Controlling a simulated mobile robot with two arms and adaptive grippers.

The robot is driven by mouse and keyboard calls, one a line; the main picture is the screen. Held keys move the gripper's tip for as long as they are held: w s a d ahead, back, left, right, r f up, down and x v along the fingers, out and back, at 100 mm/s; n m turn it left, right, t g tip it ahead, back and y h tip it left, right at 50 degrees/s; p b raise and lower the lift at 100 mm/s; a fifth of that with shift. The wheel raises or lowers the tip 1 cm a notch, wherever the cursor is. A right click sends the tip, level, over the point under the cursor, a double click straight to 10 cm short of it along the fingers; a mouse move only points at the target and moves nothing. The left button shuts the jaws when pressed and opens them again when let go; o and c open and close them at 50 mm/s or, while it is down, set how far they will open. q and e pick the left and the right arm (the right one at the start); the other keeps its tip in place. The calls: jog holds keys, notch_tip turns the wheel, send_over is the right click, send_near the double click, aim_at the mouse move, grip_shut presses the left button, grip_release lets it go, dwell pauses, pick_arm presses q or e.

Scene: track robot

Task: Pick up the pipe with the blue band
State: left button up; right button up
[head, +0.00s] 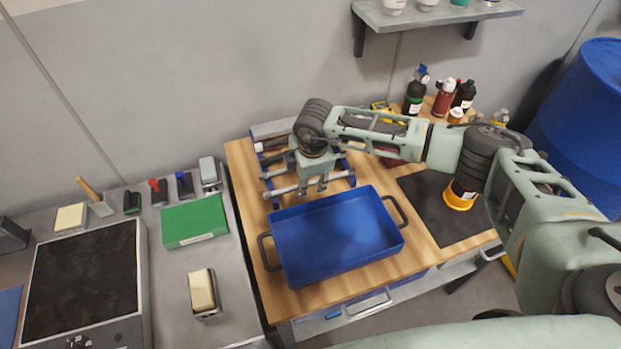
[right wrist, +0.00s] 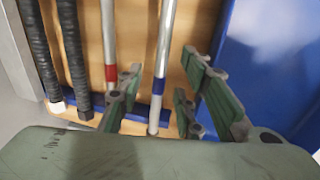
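The pipe with the blue band (right wrist: 164,50) is a silver tube in the right wrist view, with the band around its lower part. In the head view it appears to be the front pipe (head: 283,191) of the rack, closest to the blue tray; its band is not clear there. My right gripper (head: 313,188) is over the rack, pointing down. In the right wrist view my right gripper (right wrist: 161,78) is open, with fingers on both sides of the blue-banded pipe. A gap to the fingers shows, and I cannot tell its depth. My left gripper is out of view.
A red-banded pipe (right wrist: 110,45) lies just left of the blue-banded one, close to the left finger. Two black pipes (right wrist: 75,60) lie further left. The blue tray (head: 345,262) stands just in front of the rack. Several bottles (head: 446,97) stand at the back right.

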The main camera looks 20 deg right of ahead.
jog(key=shift+f, duration=0.3)
jog(key=shift+a, duration=0.1)
jog(key=shift+c, duration=0.5)
grip_shut()
jog(key=shift+w+r, duration=0.1)
